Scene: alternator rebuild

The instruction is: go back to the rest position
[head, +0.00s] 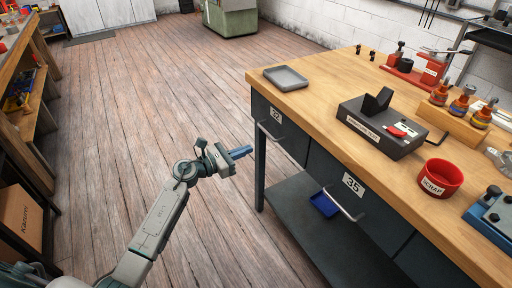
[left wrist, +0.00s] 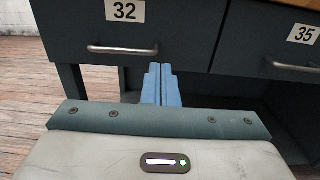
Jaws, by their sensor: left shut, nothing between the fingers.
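My left gripper (head: 241,152) reaches out over the wooden floor, to the left of the workbench and below its top. Its blue fingers are shut with nothing between them. My right gripper is in neither view.
The workbench (head: 330,92) carries a grey tray (head: 286,78), a dark fixture block (head: 380,130) and a red scrap cup (head: 440,178). A blue bin (head: 325,204) sits on the lower shelf. Wooden shelving (head: 30,110) stands at left. The floor (head: 150,90) between is clear.

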